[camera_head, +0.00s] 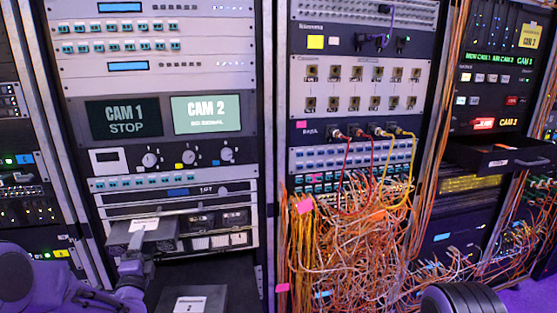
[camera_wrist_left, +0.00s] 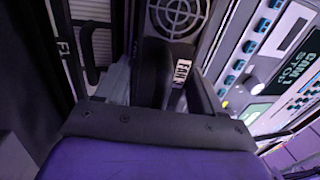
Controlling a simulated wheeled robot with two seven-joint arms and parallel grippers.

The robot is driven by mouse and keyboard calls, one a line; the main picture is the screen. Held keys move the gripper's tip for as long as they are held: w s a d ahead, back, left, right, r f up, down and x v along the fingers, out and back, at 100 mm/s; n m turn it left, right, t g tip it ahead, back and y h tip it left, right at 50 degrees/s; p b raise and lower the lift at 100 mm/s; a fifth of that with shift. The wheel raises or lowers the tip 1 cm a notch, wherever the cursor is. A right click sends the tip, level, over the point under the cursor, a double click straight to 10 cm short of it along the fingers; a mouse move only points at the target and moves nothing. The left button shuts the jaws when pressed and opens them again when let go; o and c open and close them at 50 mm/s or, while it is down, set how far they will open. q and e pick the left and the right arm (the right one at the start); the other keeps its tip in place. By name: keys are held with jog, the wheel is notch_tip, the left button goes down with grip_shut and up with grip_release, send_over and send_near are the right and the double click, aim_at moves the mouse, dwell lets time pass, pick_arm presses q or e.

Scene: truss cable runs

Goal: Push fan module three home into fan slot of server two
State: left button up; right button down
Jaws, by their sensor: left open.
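A dark box-shaped module (camera_head: 150,235) with a white label sticks out from the lower left rack in the head view. My left gripper (camera_head: 136,262) is at its near end. In the left wrist view, a black module (camera_wrist_left: 155,58) with a white "FAN" label lies between the open fingers of the gripper (camera_wrist_left: 160,75). A round fan grille (camera_wrist_left: 180,14) shows just beyond it. I cannot tell whether the fingers touch the module. The inside of the slot and the module's far end are hidden. My right gripper is not in view.
A dark unit with a white label (camera_head: 190,303) juts out below the module. Two small dark bays (camera_head: 236,219) lie to its right. A tangle of orange cables (camera_head: 345,240) hangs from the middle rack. An open drawer (camera_head: 500,153) protrudes at the right.

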pick_arm(q)
grip_shut()
jog(key=shift+r, duration=0.1)
jog(key=r+p+v, duration=0.1)
jog(key=r+v, duration=0.1)
jog(key=v, duration=0.7)
jog(key=shift+s+d, duration=0.15)
jog(key=shift+s, duration=0.25)
